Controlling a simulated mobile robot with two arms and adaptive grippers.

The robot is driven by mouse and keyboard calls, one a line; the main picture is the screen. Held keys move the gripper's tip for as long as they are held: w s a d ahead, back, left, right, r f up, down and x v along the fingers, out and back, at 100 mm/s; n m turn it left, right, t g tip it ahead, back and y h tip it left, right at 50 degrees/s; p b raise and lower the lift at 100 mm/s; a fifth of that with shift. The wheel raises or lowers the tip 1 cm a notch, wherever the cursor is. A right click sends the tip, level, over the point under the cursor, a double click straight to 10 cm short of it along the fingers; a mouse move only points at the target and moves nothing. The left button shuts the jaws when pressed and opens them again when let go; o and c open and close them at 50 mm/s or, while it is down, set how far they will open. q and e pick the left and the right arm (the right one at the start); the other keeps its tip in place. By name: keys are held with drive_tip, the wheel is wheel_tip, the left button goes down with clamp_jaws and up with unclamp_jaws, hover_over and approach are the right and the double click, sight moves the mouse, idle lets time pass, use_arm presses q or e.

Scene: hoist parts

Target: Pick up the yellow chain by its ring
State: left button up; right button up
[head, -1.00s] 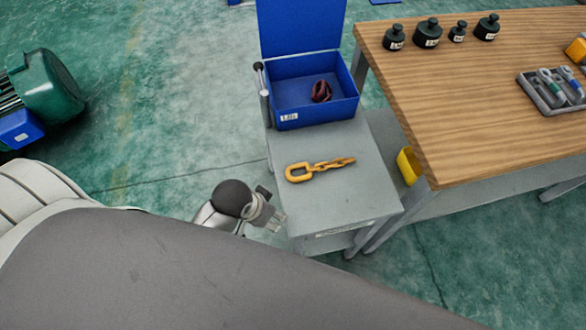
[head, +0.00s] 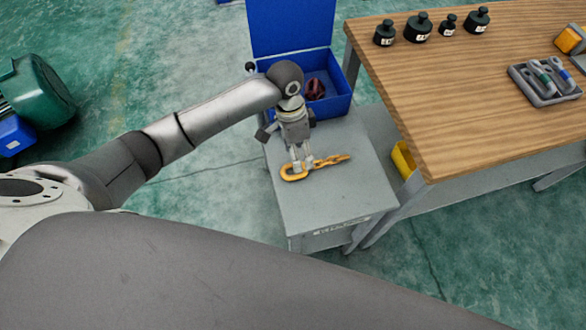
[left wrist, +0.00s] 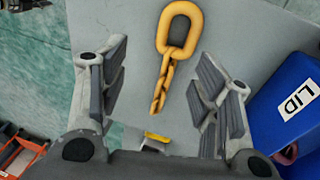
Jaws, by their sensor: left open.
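The yellow chain (head: 318,167) lies on the grey cart top (head: 330,205), its large ring (head: 291,172) at the left end. My left gripper (head: 303,165) points down at the chain near the ring, its fingers covering part of it in the head view. In the left wrist view the ring (left wrist: 180,28) is near the top, ahead of the fingertips, and the smaller links trail down between the fingers. My left gripper (left wrist: 161,58) is open, with nothing held. Whether the fingertips touch the cart is unclear. My right gripper does not show.
An open blue box (head: 335,104) with a dark red item (head: 315,88) stands at the cart's back, close to my left gripper. A wooden table (head: 470,95) on the right carries several black weights (head: 418,27) and a grey tray (head: 545,85). The cart's front is clear.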

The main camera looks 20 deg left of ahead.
sight(292, 167)
use_arm(q)
drive_tip(key=w+a+r, duration=0.2)
drive_tip(key=a+r, duration=0.1)
drive_tip(key=shift+g+y, duration=0.3)
drive_tip(key=shift+y, duration=0.1)
drive_tip(key=f, duration=0.3)
drive_tip(key=s+f, duration=0.1)
drive_tip(key=f, duration=0.3)
drive_tip(key=d+f+p, duration=0.1)
drive_tip(key=f, duration=0.2)
drive_tip(key=shift+s+d+f, duration=0.1)
drive_tip(key=shift+s+f, duration=0.05)
drive_tip(key=shift+f, duration=0.15)
drive_tip(key=shift+s, duration=0.1)
drive_tip(key=c, duration=0.9)
drive_tip(key=shift+f, duration=0.1)
clamp_jaws()
